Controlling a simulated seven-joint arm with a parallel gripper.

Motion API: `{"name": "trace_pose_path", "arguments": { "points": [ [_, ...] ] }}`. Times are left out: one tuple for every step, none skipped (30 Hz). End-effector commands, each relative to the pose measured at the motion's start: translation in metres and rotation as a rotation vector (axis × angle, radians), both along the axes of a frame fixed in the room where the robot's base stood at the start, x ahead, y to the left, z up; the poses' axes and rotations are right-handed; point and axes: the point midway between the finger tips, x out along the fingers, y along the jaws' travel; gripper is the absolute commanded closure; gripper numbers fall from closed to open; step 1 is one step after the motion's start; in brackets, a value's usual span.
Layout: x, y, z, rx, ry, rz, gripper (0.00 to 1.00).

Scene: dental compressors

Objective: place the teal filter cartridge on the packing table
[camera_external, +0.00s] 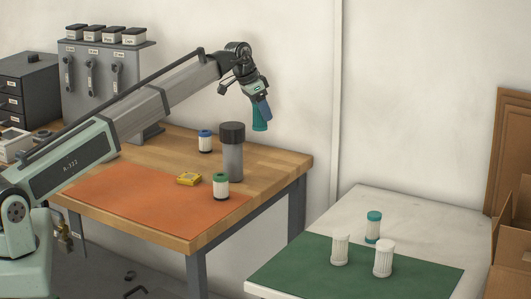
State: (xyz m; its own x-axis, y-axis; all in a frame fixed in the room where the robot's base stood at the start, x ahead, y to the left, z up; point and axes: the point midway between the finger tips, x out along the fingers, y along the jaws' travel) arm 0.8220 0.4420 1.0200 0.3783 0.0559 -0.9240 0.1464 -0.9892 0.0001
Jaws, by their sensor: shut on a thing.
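My gripper (261,108) is raised above the right part of the wooden bench, pointing down. It is shut on a teal thing (260,124), whose lower end shows below the fingers; the fingers hide much of its shape. My gripper is well to the left of this table and higher.
Two white cartridges (340,250) (383,260) stand on the green mat (305,268). On the wooden bench (285,163) are a tall grey cylinder (233,158), a blue-capped cartridge (205,142), a green-capped cartridge (221,187) and a yellow item (189,179). Cardboard boxes (512,240) stand at right.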

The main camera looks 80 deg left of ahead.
Motion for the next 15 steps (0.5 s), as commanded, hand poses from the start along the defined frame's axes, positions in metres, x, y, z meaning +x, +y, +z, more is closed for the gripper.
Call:
{"name": "trace_pose_path", "arguments": {
  "points": [
    [0.000,0.000,0.002,0.000,-0.001,0.000,0.80],
    [0.000,0.000,0.003,0.000,-0.001,0.000,0.80],
    [0.000,0.000,0.004,0.000,-0.001,0.000,0.80],
    [0.000,-0.001,0.004,0.000,0.000,-0.001,0.80],
    [0.001,-0.002,0.004,0.000,0.000,-0.002,0.80],
    [0.002,-0.004,0.004,0.000,0.000,-0.005,0.80],
    [0.004,-0.007,0.004,0.000,0.000,-0.010,0.80],
    [0.006,-0.011,0.004,0.000,0.000,-0.015,0.80],
    [0.010,-0.019,0.003,0.000,0.000,-0.024,0.80],
    [0.014,-0.026,0.003,-0.001,0.000,-0.033,0.80],
    [0.018,-0.033,0.003,0.000,0.000,-0.042,0.80],
    [0.024,-0.045,0.002,0.000,0.000,-0.057,0.80],
    [0.029,-0.055,0.001,0.000,0.000,-0.070,0.80],
    [0.034,-0.065,0.000,0.000,0.000,-0.082,0.80],
    [0.041,-0.081,-0.001,0.000,0.000,-0.102,0.80]
  ]
}}
